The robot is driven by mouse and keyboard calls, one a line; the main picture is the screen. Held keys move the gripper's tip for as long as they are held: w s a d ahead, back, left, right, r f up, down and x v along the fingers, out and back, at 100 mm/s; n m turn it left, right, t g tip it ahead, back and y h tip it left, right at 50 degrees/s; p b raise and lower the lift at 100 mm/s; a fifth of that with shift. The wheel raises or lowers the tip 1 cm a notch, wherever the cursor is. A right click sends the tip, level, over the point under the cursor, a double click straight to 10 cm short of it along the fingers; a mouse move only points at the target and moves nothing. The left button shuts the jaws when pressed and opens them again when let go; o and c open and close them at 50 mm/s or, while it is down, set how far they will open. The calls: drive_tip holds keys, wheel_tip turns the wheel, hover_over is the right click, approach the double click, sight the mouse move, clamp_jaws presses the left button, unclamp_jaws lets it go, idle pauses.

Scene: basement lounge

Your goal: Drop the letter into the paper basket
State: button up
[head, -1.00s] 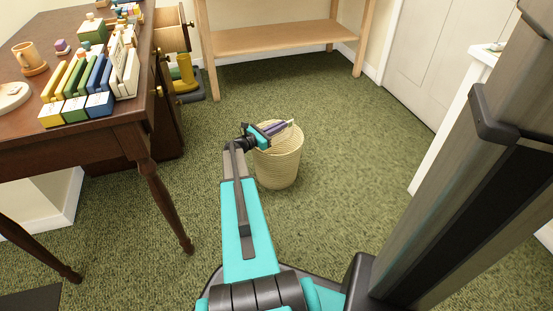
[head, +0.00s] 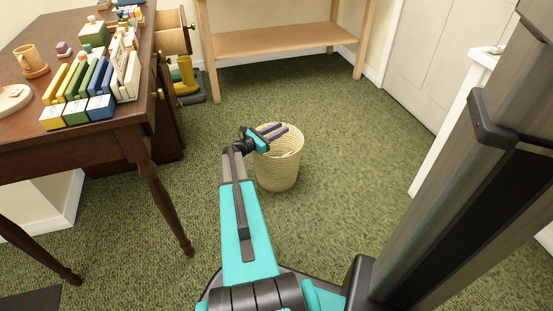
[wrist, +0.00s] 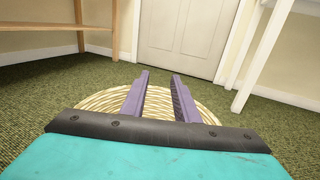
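The paper basket (head: 278,171) is a round, cream woven basket standing on the green carpet. My gripper (head: 282,128) is over its open top, with two purple fingers spread apart and nothing seen between them. In the wrist view the open fingers (wrist: 160,76) reach out over the woven basket (wrist: 100,98), most of which is hidden behind the gripper body. A small pale patch shows inside the basket under the fingers in the head view; I cannot tell surely whether it is the letter. The letter is not clearly seen elsewhere.
A light wooden shelf (head: 270,40) is at the back. A white door (head: 432,60) and a white table are at the right. Carpet around the basket is clear.

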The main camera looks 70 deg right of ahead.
drive_tip(key=p+v, duration=0.4)
drive_tip(key=v, duration=0.9)
idle(0.4)
drive_tip(key=shift+s, duration=0.1)
